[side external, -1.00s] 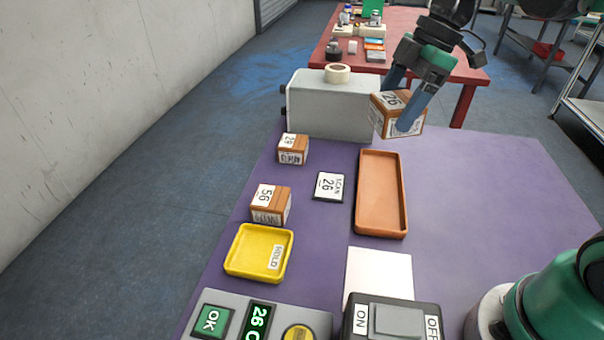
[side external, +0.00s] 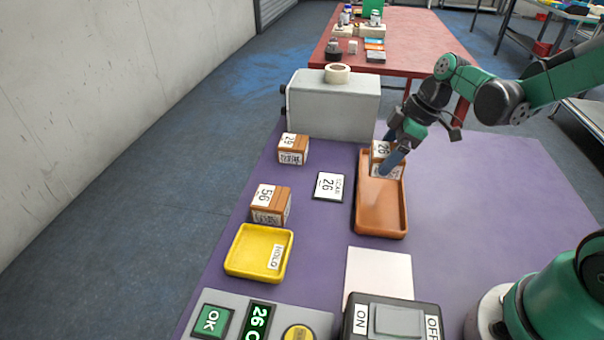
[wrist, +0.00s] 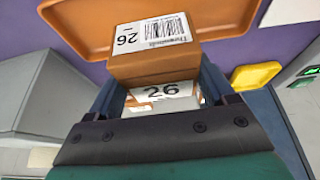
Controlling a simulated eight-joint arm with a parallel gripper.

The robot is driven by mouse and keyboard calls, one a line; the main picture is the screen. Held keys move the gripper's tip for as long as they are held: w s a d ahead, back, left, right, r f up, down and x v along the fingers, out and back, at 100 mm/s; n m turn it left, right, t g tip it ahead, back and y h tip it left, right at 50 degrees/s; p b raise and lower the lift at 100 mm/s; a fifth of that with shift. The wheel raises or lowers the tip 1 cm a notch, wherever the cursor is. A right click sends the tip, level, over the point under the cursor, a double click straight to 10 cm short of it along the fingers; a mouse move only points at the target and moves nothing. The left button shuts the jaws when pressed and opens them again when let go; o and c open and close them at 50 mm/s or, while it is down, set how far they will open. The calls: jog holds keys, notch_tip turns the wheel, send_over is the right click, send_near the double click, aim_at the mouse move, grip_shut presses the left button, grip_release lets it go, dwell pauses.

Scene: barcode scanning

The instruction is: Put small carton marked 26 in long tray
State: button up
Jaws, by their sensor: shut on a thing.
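The small carton marked 26 (side external: 381,151) is brown with white labels. My gripper (side external: 386,166) is shut on it, at the far end of the long orange tray (side external: 381,216). The carton is low over or in the tray; I cannot tell whether it touches the tray floor. In the wrist view the carton (wrist: 150,62) sits between my fingers, its 26 and barcode labels showing, with the orange tray (wrist: 80,22) beyond it.
Two other cartons stand on the purple table to the left: one marked 56 (side external: 269,204) and one farther back (side external: 292,149). A SCAN 26 card (side external: 330,187) lies left of the tray. A yellow HOLD tray (side external: 240,262) is nearer. A grey box (side external: 335,105) stands behind.

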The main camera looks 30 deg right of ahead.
aim_at(379, 190)
jog(key=shift+f, duration=2.6)
jog(key=shift+f, duration=0.1)
jog(key=o, duration=1.3)
jog(key=v, duration=1.2)
jog(key=s+a+m+t+h, duration=0.2)
jog(key=a+m+t+h, duration=0.1)
jog(key=a+m, duration=0.6)
jog(key=shift+s+r+t, duration=0.4)
jog(key=shift+t, duration=0.1)
